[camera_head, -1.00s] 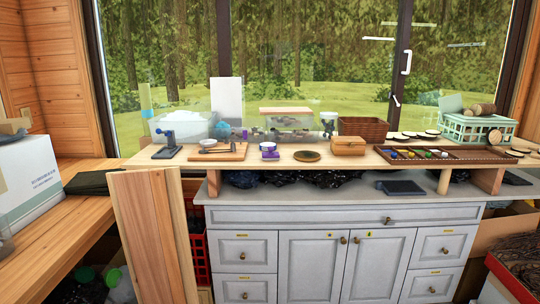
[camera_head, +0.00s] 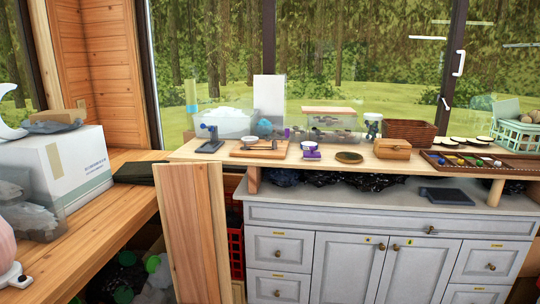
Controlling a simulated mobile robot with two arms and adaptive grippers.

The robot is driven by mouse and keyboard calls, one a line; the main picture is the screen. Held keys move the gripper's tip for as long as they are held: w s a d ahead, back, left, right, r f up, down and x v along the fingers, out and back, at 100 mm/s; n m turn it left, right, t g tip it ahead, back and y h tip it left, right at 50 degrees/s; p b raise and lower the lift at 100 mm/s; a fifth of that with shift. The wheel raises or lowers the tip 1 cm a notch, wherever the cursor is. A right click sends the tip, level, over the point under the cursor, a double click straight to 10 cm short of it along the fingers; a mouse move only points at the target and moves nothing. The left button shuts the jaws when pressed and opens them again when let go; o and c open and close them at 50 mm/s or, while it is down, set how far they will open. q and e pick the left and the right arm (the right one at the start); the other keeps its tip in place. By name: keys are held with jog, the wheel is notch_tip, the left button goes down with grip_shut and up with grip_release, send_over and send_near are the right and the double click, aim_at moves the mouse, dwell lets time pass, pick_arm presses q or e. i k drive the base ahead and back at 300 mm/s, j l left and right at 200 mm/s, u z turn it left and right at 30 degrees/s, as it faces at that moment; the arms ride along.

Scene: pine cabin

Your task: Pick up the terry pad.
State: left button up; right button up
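I cannot tell for certain which thing is the terry pad. A flat dark green folded piece (camera_head: 140,173) lies on the left wooden bench, beside the white box. A flat dark grey piece (camera_head: 445,196) lies on the grey counter under the raised wooden shelf. Neither shows enough texture to tell whether it is terry cloth. Neither of my grippers is in view.
A white box (camera_head: 80,168) and a clear bin (camera_head: 30,215) stand on the left bench (camera_head: 105,215). An upright wooden panel (camera_head: 190,235) stands between bench and cabinet (camera_head: 340,215). The wooden shelf (camera_head: 220,155) carries a blue tool, clear tubs, a basket and a bead tray.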

aim_at(312, 154)
jog(key=i+l+u, duration=0.2)
jog(key=u, duration=0.15)
jog(key=i+l+u, duration=0.15)
jog(key=l+u, duration=0.15)
jog(key=i+l+u, duration=0.1)
jog(key=l+u, duration=0.25)
jog(key=i+l+u, duration=0.1)
jog(key=l+u, duration=0.2)
jog(key=l, duration=0.15)
